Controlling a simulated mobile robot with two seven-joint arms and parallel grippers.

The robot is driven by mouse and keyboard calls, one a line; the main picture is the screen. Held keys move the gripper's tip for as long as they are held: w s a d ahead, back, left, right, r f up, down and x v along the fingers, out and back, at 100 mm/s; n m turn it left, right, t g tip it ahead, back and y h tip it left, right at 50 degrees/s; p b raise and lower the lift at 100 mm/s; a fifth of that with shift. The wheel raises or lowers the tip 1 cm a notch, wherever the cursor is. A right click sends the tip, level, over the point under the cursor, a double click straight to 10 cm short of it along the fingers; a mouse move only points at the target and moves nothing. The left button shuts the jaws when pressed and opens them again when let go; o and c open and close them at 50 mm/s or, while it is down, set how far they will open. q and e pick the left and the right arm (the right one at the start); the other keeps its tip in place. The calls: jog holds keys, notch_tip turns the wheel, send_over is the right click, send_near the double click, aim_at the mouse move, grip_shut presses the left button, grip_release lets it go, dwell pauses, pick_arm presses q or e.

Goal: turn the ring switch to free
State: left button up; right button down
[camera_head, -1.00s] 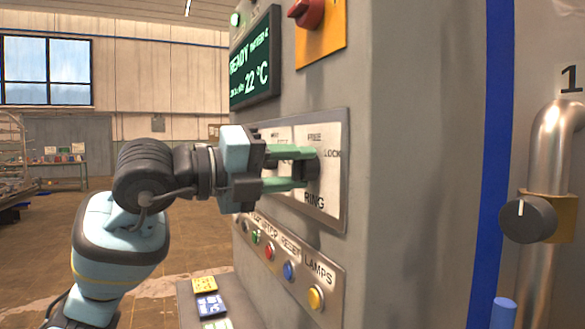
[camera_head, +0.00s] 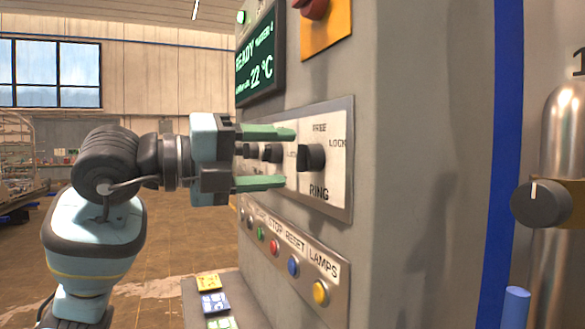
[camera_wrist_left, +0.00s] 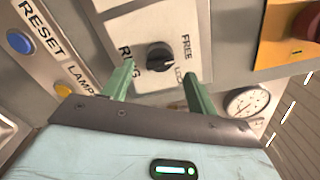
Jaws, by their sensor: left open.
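The ring switch is a black knob (camera_head: 311,158) on a pale plate, with RING below it, a FREE label above and LOCK to the upper right. It also shows in the left wrist view (camera_wrist_left: 159,57), between and beyond the fingertips. I cannot tell surely which label its pointer faces. My left gripper (camera_head: 288,157) is open, its two green fingers pointing at the panel. The fingertips stop short of the knob, one higher and one lower, with nothing between them. The fingers also show in the left wrist view (camera_wrist_left: 158,70). My right gripper is not in view.
More black knobs (camera_head: 272,152) sit on the same panel, partly behind the fingers. Below is a row of coloured buttons (camera_head: 293,265). A green display (camera_head: 258,62) and a red switch on a yellow plate (camera_head: 326,32) are above. A valve knob (camera_head: 540,204) is at right.

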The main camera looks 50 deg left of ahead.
pick_arm(q)
jog(key=shift+b+v, duration=0.5)
jog(key=shift+v, duration=1.4)
